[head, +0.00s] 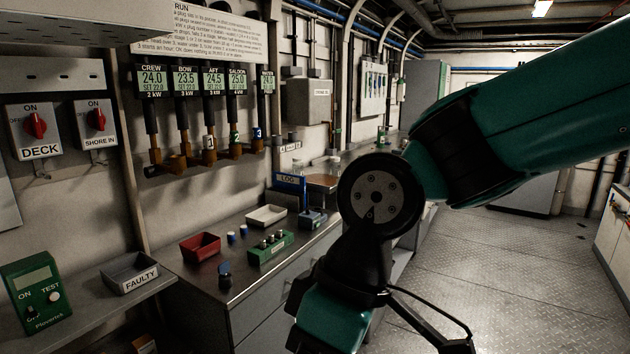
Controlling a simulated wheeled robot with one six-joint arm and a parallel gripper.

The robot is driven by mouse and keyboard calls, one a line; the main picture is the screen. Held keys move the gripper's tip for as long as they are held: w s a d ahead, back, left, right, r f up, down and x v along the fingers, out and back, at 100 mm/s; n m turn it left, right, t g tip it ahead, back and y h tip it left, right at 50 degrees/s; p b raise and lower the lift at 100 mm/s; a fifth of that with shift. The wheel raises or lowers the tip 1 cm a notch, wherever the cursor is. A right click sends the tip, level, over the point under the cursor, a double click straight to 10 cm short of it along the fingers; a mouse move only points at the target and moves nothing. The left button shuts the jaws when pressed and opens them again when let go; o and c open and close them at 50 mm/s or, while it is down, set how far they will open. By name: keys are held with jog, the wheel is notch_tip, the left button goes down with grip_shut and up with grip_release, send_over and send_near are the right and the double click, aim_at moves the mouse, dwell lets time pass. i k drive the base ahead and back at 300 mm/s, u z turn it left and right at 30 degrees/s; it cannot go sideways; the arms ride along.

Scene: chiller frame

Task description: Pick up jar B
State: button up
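I cannot read a letter B on any jar, so I cannot tell which one is jar B. Two small blue-capped containers (237,234) stand on the metal bench between the red tray and the green block. A dark blue-topped item (225,272) stands at the bench's front edge. Small pale jars (333,161) stand further back. My green and black arm comes in from the upper right and bends down at a black joint. Its lower end is near the bottom of the picture, right of the bench.
The metal bench (215,290) carries a red tray (201,247), a white tray (266,215), a green block with knobs (270,247) and a small blue device (312,218). A grey FAULTY bin (130,272) and green tester (36,291) sit left. Open floor (500,270) lies right.

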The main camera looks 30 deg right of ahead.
aim_at(333, 167)
jog(key=z, duration=1.45)
jog(key=i, duration=2.85)
jog(key=u, duration=1.1)
jog(key=i, duration=0.35)
jog(key=u, duration=0.05)
